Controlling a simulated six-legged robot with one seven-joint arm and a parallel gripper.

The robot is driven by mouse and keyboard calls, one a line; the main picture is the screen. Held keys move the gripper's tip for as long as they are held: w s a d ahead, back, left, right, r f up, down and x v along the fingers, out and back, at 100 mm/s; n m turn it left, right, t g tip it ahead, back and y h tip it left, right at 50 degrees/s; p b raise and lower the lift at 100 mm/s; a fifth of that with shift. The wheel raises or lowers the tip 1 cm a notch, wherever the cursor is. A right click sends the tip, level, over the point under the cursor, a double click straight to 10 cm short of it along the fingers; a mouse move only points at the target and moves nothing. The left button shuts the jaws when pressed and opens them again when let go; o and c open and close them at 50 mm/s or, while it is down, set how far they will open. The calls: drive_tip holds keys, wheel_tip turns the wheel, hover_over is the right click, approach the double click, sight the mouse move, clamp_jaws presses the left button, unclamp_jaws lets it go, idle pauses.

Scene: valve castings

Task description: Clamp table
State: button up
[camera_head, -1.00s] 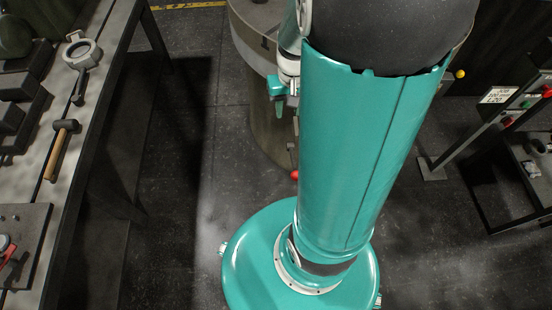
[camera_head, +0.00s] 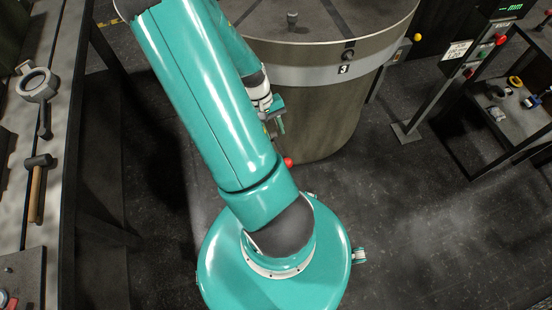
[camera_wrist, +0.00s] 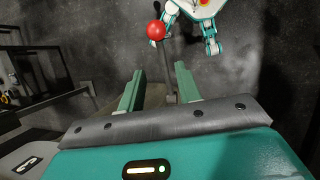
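The round table (camera_head: 390,32) is a large drum with a dark top and a pale rim band marked 3. In the wrist view the red knob (camera_wrist: 156,31) tops a thin dark rod (camera_wrist: 168,68). My gripper (camera_head: 277,118) is just above the knob in the head view. In the wrist view my gripper (camera_wrist: 159,70) has its two green fingers apart. The rod shows between them; I cannot tell whether either finger touches it.
A bench on the left carries a ring-shaped casting (camera_head: 38,84) and a mallet (camera_head: 37,188). A post with a sign (camera_head: 457,50) and red buttons stands at the right, beside a low table (camera_head: 520,118) with small parts. The floor at the lower right is clear.

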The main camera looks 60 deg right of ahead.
sight(285, 158)
drive_tip(key=x, duration=1.3)
drive_tip(key=shift+s+f, duration=0.2)
drive_tip(key=shift+f, duration=0.15)
clamp_jaws()
